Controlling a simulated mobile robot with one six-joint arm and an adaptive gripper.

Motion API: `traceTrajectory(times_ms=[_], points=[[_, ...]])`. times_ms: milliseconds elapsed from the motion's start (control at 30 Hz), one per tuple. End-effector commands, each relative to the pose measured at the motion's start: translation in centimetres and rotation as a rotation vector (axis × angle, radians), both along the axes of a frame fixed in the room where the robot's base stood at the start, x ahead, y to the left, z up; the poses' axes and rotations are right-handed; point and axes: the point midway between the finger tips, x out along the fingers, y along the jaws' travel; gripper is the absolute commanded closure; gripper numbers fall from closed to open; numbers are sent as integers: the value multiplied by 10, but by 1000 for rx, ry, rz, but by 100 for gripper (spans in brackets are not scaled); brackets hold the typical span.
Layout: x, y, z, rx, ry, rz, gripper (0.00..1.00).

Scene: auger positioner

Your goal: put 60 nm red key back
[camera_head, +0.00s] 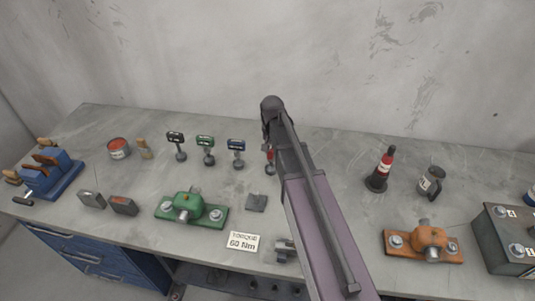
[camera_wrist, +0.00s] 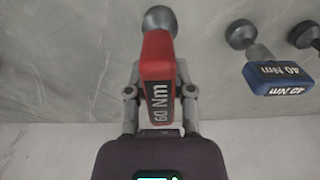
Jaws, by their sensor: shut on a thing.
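The red key, marked 60 Nm (camera_wrist: 157,60), has a red block head and a dark round foot. My gripper (camera_wrist: 159,92) is shut on its head, one finger on each side. In the head view, only a sliver of the red key (camera_head: 269,156) shows, left of my arm, which hides the rest. It is upright, in line with the other keys at the back of the bench. I cannot tell whether its foot touches the bench.
To its left stand the blue 40 Nm key (camera_head: 236,146), a green key (camera_head: 205,142) and a black key (camera_head: 176,138). A 60 Nm card (camera_head: 243,242) lies near the front edge. A red-and-black bottle (camera_head: 386,165) and a mug (camera_head: 431,180) stand to the right.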

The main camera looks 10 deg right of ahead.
Motion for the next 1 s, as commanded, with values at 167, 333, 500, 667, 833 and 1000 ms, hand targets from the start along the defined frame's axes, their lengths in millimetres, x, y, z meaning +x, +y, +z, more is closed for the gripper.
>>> traceTrajectory(times_ms=[167, 333, 500, 667, 833, 1000], points=[[11, 3, -1, 0, 0, 0, 100], [11, 3, -1, 0, 0, 0, 100], [11, 3, -1, 0, 0, 1, 100], [20, 5, -2, 0, 0, 1, 100], [24, 7, -14, 0, 0, 1, 100], [24, 7, -28, 0, 0, 1, 100]])
